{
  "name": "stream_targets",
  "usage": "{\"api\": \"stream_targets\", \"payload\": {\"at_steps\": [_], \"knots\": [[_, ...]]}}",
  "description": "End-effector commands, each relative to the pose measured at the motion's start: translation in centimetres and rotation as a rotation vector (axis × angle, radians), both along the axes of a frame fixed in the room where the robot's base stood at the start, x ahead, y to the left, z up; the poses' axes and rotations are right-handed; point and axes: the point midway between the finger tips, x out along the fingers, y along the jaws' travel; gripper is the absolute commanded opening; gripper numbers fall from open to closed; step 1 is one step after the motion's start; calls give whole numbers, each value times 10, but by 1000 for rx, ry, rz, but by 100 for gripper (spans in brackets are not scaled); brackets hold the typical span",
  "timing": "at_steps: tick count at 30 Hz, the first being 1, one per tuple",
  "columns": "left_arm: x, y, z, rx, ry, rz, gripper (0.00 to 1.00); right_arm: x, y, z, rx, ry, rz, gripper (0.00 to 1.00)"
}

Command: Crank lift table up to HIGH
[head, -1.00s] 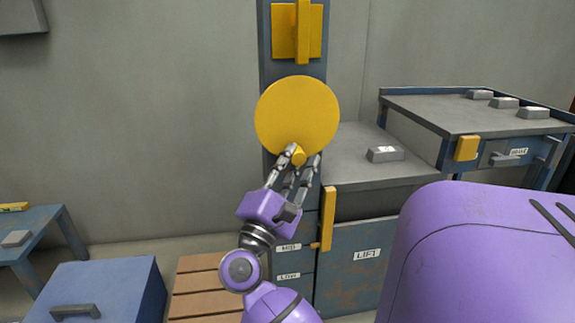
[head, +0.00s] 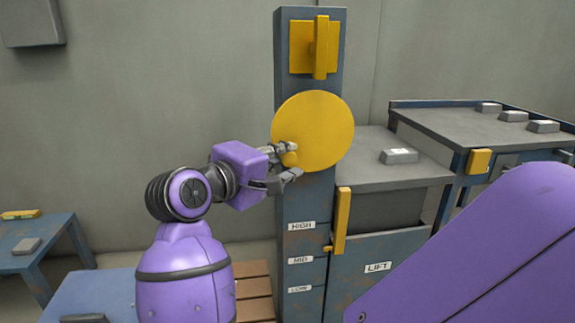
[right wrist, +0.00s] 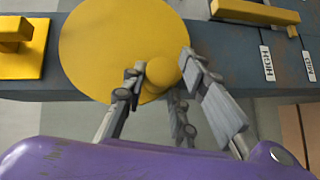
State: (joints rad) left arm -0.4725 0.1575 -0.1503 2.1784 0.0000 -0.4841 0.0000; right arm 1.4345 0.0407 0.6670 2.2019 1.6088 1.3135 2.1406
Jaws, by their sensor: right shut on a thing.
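The yellow crank disc (head: 318,125) is on the blue column (head: 290,195). Its knob (head: 289,158) is at the disc's lower left. My right gripper (head: 288,163) is shut on the knob; the right wrist view shows the fingers on both sides of the knob (right wrist: 164,73). The lift table (head: 350,165) has a grey top and a LIFT label. Its yellow pointer (head: 342,220) ends below the HIGH label (head: 301,226), a little above the MID label (head: 300,260). My left gripper is not seen.
A grey block (head: 398,156) lies on the lift top. A higher bench (head: 450,125) with several grey blocks stands at the right. A low blue table (head: 55,240) is at the left. A yellow bracket (head: 315,47) sits above the disc.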

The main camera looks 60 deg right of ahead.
Motion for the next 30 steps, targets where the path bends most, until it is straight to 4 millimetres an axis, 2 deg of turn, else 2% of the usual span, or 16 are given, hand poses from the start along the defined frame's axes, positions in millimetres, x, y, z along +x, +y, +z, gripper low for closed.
{"api": "stream_targets", "payload": {"at_steps": [1, 6, 29, 30], "knots": [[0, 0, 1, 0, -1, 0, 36, -1, -1, 11, 3, -36, -3, 0], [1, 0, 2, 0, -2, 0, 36, 0, 0, 17, 62, -104, -5, 0], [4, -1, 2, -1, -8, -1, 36, 0, 1, 21, 120, -167, -9, 0], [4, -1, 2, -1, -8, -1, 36, 0, 1, 21, 120, -167, -10, 32]]}}
